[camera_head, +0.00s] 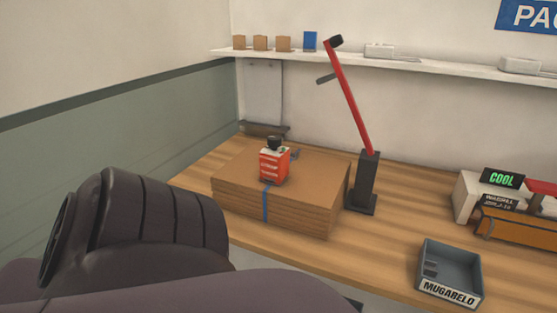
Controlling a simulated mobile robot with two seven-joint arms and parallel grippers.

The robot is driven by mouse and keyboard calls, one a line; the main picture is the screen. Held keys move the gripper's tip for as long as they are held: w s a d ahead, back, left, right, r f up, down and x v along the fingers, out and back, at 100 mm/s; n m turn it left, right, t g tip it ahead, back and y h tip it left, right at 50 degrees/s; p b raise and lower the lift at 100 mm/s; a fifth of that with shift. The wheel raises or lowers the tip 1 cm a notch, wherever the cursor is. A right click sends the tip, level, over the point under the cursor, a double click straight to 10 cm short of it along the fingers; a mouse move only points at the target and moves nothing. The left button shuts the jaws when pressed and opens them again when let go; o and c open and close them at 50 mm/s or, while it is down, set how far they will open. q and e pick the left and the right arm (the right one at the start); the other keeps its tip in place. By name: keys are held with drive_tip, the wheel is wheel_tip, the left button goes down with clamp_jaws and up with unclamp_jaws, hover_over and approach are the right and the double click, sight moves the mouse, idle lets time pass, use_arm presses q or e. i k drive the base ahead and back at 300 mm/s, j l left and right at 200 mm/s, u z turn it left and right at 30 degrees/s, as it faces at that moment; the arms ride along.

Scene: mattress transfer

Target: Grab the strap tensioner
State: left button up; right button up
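A blue strap (265,203) runs down the front of the box below the device. The back of the device is hidden. My dark arm fills the lower left, left of and nearer than the box. Neither gripper shows.
A red lever on a dark post (367,185) stands right of the box. Bare wooden table (390,235) lies between.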

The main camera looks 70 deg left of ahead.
sight(274, 166)
drive_tip(key=u, duration=2.25)
